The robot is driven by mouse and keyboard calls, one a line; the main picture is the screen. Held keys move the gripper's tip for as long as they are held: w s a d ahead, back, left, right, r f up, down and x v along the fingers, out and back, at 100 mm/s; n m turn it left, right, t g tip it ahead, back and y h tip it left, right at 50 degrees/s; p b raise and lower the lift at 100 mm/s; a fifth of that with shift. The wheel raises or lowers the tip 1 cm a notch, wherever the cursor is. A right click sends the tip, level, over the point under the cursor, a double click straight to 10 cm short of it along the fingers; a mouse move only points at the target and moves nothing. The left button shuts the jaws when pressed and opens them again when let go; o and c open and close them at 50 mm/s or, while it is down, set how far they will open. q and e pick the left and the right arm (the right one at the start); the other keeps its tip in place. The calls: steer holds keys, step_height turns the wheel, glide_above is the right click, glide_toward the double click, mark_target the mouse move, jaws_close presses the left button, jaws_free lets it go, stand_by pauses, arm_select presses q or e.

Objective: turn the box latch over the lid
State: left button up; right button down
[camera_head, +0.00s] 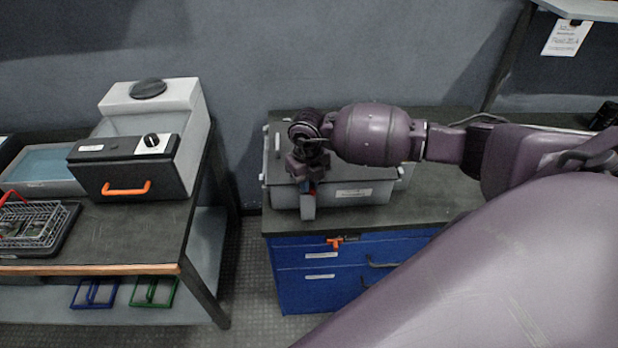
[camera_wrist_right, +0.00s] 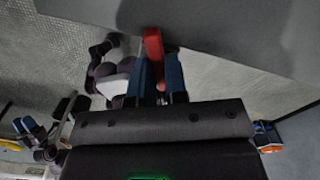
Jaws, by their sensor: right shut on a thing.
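The grey box (camera_head: 340,197) with a dark lid stands on the blue drawer cabinet's top in the head view. The red latch (camera_head: 312,188) is at the box's front, partly hidden by my right gripper (camera_head: 308,185). In the right wrist view, the red latch (camera_wrist_right: 153,50) stands out from between the blue fingertips of my right gripper (camera_wrist_right: 159,82), which is shut on it. The box's grey wall (camera_wrist_right: 225,30) fills the top of that view. Small blue and dark parts (camera_wrist_right: 32,130) at its left edge may be my left gripper; its jaws are unclear.
The blue drawer cabinet (camera_head: 300,290) has an orange piece (camera_head: 334,243) at its front. A table at left holds a black-and-white device (camera_head: 125,170) with an orange handle, and a wire basket (camera_head: 40,224). A floor gap (camera_head: 245,270) separates table and cabinet.

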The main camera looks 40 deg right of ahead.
steer(key=m+p, duration=0.1)
steer(key=m, duration=0.3)
steer(key=shift+r, duration=0.1)
steer(key=shift+m+p, duration=0.4)
steer(key=shift+m, duration=0.1)
steer(key=shift+w+m, duration=0.1)
steer(key=shift+m, duration=0.2)
steer(key=c, duration=1.2)
jaws_free()
steer(key=shift+c, duration=0.2)
steer(key=shift+o, duration=0.5)
step_height(320, 180, up, 11)
steer(key=shift+a+f, duration=0.1)
steer(key=shift+f, duration=0.1)
